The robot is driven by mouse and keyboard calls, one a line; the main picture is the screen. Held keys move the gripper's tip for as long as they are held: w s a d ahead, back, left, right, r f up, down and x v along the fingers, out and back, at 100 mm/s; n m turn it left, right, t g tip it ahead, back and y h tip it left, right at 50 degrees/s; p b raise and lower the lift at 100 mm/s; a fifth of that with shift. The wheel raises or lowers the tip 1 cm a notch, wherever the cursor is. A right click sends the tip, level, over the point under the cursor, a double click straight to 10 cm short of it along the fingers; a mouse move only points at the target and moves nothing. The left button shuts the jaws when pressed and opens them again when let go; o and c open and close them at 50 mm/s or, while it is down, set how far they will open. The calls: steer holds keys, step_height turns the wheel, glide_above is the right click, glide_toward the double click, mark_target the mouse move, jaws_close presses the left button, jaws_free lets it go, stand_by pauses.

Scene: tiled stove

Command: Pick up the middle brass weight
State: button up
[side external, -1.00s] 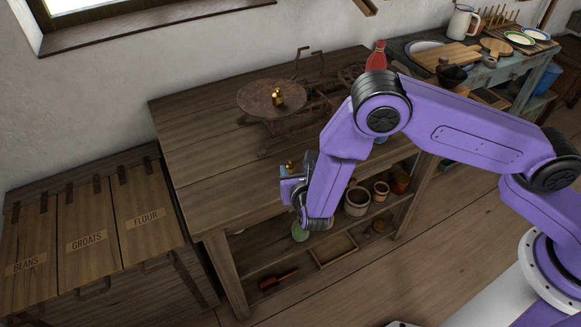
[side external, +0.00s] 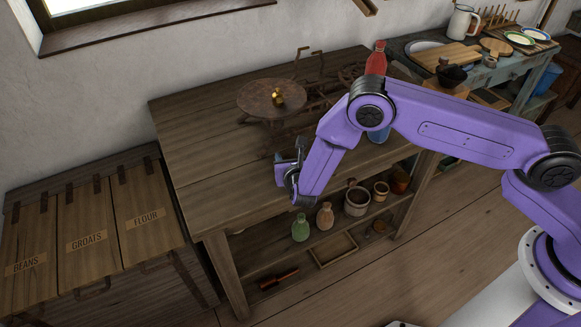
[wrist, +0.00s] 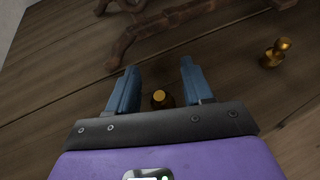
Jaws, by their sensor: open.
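A small brass weight (wrist: 160,98) stands on the bench between the two blue fingers of my gripper (wrist: 158,84) in the wrist view. The fingers are open and apart from it, one on each side; its lower part is hidden by the gripper body. A second brass weight (wrist: 276,52), with a knob on top, stands on the planks to the right, outside the fingers. Another brass weight (side external: 278,97) is on the round wooden top in the side external view. There my gripper (side external: 281,172) is low over the bench's front and hides the bench weights.
The wooden bench (side external: 190,140) has clear planks at left. A dark wooden stand with the round top (side external: 258,98) is behind my gripper; its feet (wrist: 160,25) show in the wrist view. A red bottle (side external: 376,60) is at the back.

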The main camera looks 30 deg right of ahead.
jaws_close()
steer(key=shift+s, duration=0.1)
steer(key=shift+r, duration=0.1)
